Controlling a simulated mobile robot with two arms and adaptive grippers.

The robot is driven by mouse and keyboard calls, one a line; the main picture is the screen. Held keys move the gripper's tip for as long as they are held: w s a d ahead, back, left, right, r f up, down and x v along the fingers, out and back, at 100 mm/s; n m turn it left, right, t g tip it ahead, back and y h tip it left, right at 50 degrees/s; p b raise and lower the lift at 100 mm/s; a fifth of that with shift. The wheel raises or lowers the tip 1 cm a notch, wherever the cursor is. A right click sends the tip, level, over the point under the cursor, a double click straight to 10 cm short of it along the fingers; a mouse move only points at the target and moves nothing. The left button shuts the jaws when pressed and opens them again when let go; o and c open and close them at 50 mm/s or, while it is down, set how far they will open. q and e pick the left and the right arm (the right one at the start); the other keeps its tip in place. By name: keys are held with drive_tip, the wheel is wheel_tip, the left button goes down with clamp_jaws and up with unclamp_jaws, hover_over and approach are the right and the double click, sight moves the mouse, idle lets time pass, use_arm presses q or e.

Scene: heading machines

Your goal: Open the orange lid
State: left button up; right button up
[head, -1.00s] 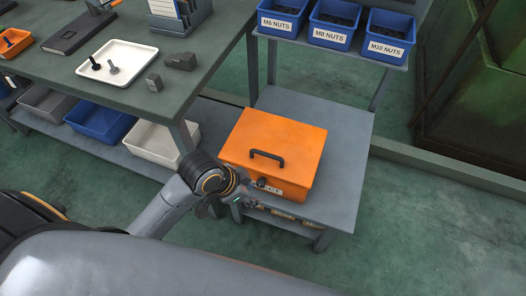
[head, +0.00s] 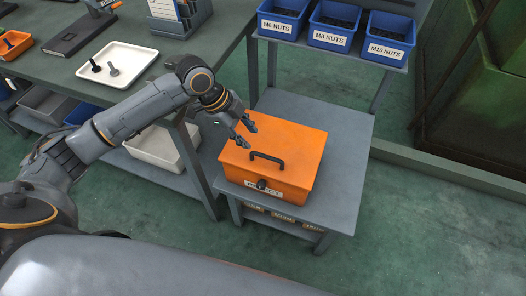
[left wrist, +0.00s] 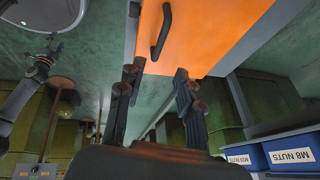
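The orange box (head: 285,191) stands on the grey side table with its orange lid (head: 290,138) shut. A black handle (head: 267,160) is on top of the lid near its front edge. A dark round latch or knob (head: 262,184) sits over a white label on the front. My left gripper (head: 249,136) is open and empty at the left part of the lid, behind the handle; I cannot tell whether it touches. In the left wrist view its fingers (left wrist: 157,76) are apart, with the orange lid and handle beyond them.
Blue bins of nuts (head: 330,36) stand on a raised shelf behind the box. A workbench (head: 150,90) with a white tray (head: 118,64) is at the left. A white bin (head: 158,148) is below it. The side table (head: 345,150) is clear right of the box.

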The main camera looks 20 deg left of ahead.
sight(266, 156)
use_arm(q)
drive_tip(key=x, duration=1)
drive_tip(key=shift+d+f, duration=0.15)
drive_tip(key=shift+f, duration=0.1)
clamp_jaws()
